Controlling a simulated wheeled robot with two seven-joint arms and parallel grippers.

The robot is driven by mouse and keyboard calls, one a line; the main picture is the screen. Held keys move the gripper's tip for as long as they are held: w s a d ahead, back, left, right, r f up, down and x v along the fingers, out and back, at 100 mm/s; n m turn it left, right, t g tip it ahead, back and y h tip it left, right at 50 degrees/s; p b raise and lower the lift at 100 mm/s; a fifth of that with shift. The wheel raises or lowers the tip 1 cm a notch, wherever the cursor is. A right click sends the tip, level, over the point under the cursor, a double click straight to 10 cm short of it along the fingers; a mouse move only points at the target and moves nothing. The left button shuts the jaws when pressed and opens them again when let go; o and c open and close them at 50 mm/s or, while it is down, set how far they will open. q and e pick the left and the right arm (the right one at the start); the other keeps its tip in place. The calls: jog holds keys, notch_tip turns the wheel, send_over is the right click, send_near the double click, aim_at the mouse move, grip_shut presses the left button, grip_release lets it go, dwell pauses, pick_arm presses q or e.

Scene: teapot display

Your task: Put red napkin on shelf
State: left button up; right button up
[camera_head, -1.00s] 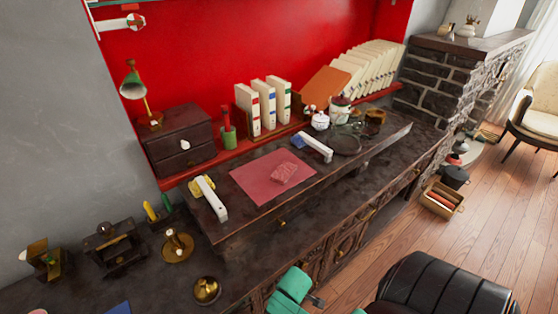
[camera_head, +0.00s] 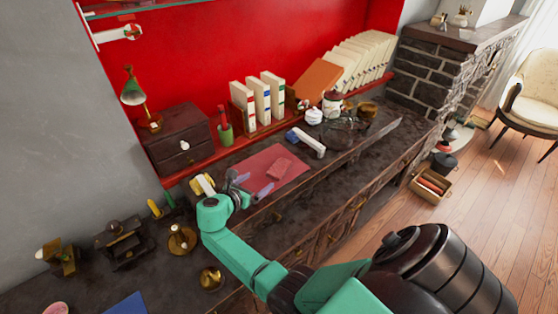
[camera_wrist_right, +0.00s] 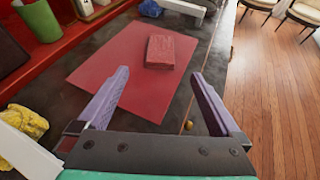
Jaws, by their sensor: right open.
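A small folded red napkin (camera_head: 280,168) lies on a larger flat red mat (camera_head: 258,160) on the dark desk. In the right wrist view the napkin (camera_wrist_right: 160,51) looks like a thick block near the mat's (camera_wrist_right: 112,62) far right part. My right gripper (camera_head: 249,184) is open and empty over the mat's near left part. In the wrist view its two fingers (camera_wrist_right: 159,76) are spread apart, with the napkin beyond their tips, not between them. A red shelf ledge (camera_head: 243,141) runs along the red wall behind the desk. My left gripper is not in view.
White binders (camera_head: 257,100), a dark drawer box (camera_head: 178,138) and a green cup (camera_head: 224,133) stand along the ledge. A blue-and-white tool (camera_head: 308,143) lies right of the mat. A yellow-and-white one (camera_head: 202,185) lies to its left. A glass shelf (camera_head: 140,8) is higher up.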

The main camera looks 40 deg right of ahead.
aim_at(279, 168)
jog(key=b+x, duration=0.8)
jog(key=x, duration=0.1)
jog(key=b+x, duration=0.4)
jog(key=x, duration=0.1)
jog(key=shift+s+a+f+b, duration=0.15)
jog(key=shift+f+b, duration=0.2)
jog(key=shift+d, duration=0.3)
jog(key=shift+r, duration=0.15)
jog(key=c, duration=1.3)
